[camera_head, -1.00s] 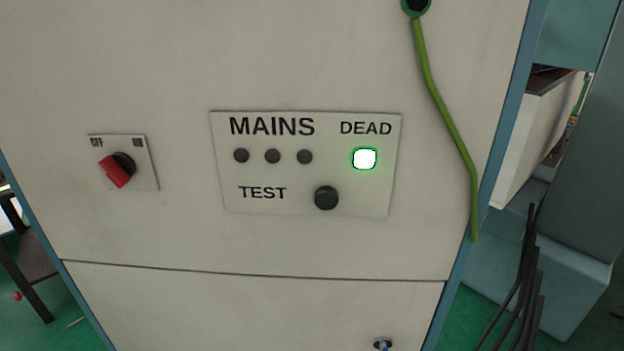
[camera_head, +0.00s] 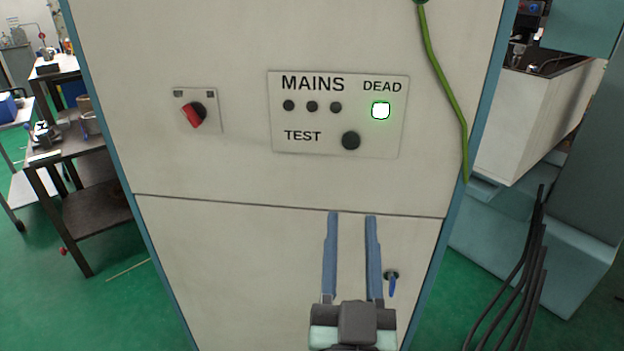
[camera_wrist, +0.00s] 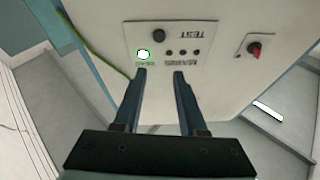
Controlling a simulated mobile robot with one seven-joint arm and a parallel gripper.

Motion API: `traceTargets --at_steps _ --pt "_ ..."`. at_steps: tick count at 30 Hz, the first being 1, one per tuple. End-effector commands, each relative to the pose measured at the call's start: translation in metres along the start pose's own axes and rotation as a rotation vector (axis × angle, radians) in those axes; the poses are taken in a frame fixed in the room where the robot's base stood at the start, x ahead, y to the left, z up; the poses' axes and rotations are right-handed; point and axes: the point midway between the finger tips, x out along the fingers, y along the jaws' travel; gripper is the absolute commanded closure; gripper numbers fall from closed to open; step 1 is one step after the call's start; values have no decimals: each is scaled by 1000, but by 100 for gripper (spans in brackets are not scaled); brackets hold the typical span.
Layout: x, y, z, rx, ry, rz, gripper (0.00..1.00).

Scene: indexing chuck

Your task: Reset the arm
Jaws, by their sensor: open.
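My gripper (camera_head: 352,216) shows in the head view at the lower middle, in front of the cabinet's lower panel. Its two blue-grey fingers point up, stand apart, and hold nothing. In the wrist view the gripper (camera_wrist: 160,73) also stands open, with the cabinet's MAINS plate (camera_wrist: 170,38) beyond its fingertips. In the head view the MAINS plate (camera_head: 335,148) has several dark round parts and a lit white-green DEAD lamp (camera_head: 381,110). A red rotary switch (camera_head: 193,115) sits on a small plate to its left, its handle tilted.
The pale cabinet (camera_head: 230,270) fills the middle. A small blue key-like handle (camera_head: 392,285) is on its lower panel, right of my fingers. A green cable (camera_head: 440,95) runs down its right side. Black cables (camera_head: 520,270) hang at right. A dark table (camera_head: 95,205) stands at left.

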Motion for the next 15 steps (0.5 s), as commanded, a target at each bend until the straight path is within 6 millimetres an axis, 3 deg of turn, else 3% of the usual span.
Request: traceTargets --at_steps 1,3,9,12,15 --pt "18 -9 -39 5 61 -9 59" --pt "35 -21 -83 5 122 -22 59" --pt "53 -48 -208 -12 292 -56 59" --pt "50 -57 -256 -25 360 -69 59" --pt "44 -63 -288 -36 405 -77 59"
